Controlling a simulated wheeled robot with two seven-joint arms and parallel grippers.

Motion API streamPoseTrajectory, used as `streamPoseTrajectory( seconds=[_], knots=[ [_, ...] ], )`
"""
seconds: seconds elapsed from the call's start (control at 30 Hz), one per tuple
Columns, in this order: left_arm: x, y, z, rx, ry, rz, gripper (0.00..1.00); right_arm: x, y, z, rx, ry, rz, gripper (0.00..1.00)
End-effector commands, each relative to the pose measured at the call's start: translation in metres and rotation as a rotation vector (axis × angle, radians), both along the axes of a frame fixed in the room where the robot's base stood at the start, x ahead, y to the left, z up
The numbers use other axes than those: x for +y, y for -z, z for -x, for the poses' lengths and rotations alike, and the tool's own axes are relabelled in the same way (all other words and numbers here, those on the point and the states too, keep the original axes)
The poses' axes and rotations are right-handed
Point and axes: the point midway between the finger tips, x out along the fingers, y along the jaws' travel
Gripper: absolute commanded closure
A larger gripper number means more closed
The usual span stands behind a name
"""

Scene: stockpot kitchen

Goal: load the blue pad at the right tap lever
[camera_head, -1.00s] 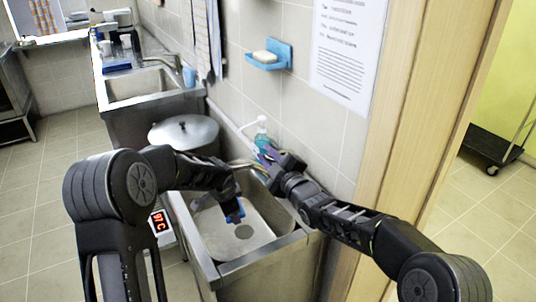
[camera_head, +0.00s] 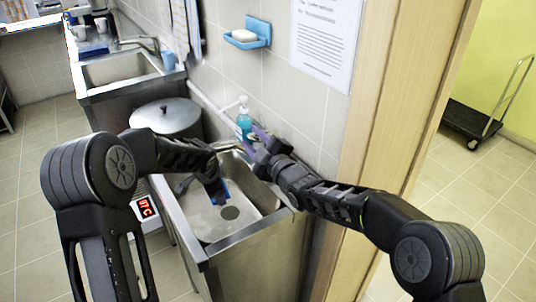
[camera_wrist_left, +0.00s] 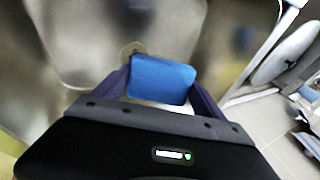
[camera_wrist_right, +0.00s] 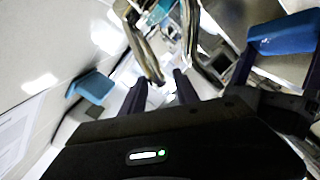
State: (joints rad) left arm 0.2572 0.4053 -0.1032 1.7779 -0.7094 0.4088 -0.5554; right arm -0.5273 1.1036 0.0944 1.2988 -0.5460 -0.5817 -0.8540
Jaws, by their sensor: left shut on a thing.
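My left gripper (camera_head: 218,196) is shut on the blue pad (camera_head: 225,189) and holds it over the sink basin. In the left wrist view the blue pad (camera_wrist_left: 162,80) sits between the two purple fingers. My right gripper (camera_head: 262,143) is at the back of the sink, close to the wall and the tap. In the right wrist view its two fingers (camera_wrist_right: 160,92) stand apart with nothing seen between them. Curved metal tap parts (camera_wrist_right: 144,48) lie just beyond those fingertips. I cannot tell which part is the right lever or whether a finger touches it.
The metal sink (camera_head: 240,232) stands below both grippers. A soap bottle (camera_head: 244,122) stands behind it against the tiled wall. A lidded stockpot (camera_head: 166,117) is to the left. A blue soap dish (camera_head: 247,35) hangs on the wall. A wooden door frame (camera_head: 392,120) rises at the right.

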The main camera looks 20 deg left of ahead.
Motion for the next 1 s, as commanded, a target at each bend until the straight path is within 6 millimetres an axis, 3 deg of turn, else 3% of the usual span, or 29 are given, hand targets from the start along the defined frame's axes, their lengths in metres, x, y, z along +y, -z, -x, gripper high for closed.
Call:
streamPoseTrajectory(
  seconds=[0.5, 0.93, 1.0],
  knots=[
    [0.000, 0.000, 0.000, 0.000, 0.000, 0.000, 0.51, -0.072, 0.000, 0.053, 0.000, 0.002, 0.002, 0.63],
    [0.000, 0.000, 0.000, 0.000, 0.000, 0.000, 0.51, -0.083, 0.001, 0.062, 0.001, 0.002, 0.001, 0.63],
    [0.000, 0.000, 0.000, 0.000, 0.000, 0.000, 0.51, -0.083, 0.001, 0.061, 0.001, 0.002, 0.001, 0.67]
  ],
)
